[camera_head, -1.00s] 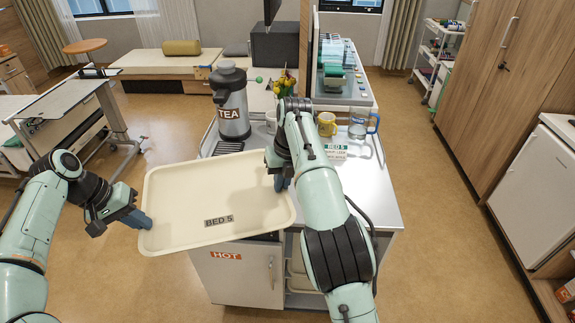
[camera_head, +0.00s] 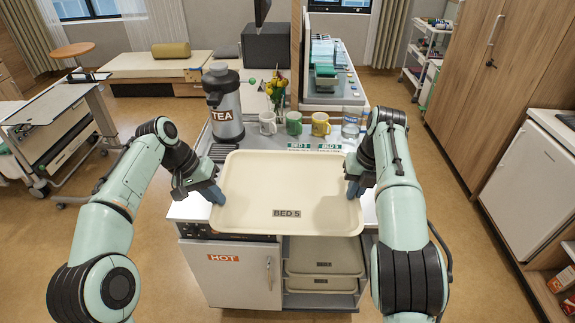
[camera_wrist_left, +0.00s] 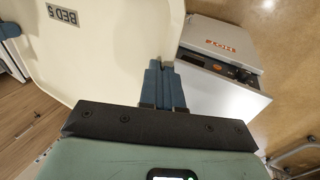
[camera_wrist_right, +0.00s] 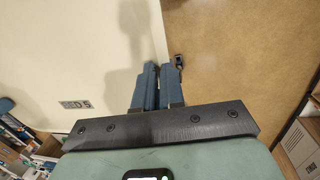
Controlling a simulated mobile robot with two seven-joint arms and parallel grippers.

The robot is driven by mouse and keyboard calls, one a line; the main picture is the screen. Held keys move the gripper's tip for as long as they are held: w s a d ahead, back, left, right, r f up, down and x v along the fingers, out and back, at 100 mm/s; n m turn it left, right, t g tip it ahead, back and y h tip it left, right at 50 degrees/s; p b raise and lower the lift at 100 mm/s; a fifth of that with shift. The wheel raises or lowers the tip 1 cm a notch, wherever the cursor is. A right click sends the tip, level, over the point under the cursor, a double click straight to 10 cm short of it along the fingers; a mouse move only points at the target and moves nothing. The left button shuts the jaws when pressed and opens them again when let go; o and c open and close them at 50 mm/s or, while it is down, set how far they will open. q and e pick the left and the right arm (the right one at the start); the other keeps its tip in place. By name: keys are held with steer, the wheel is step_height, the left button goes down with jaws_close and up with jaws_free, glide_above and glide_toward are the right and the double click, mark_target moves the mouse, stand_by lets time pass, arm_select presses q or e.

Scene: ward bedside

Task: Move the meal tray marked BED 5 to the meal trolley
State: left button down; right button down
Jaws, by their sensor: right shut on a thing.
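The cream meal tray (camera_head: 290,182), marked BED 5 on its near rim, is held about level between my two grippers, above the front of the meal trolley (camera_head: 186,208). My left gripper (camera_head: 213,193) is shut on its left edge, and its fingers pinch the rim in the left wrist view (camera_wrist_left: 163,82). My right gripper (camera_head: 354,188) is shut on its right edge; the right wrist view shows the fingers (camera_wrist_right: 157,85) at the rim. The tray hides part of the trolley's top, so any gap beneath it is unclear.
BED cards (camera_head: 328,147) lie behind the tray. More trays (camera_head: 322,270) fill shelves beside the HOT door (camera_head: 230,275).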

arm_select(q)
steer(key=shift+d, duration=0.25)
arm_select(e)
steer(key=shift+a, duration=0.3)
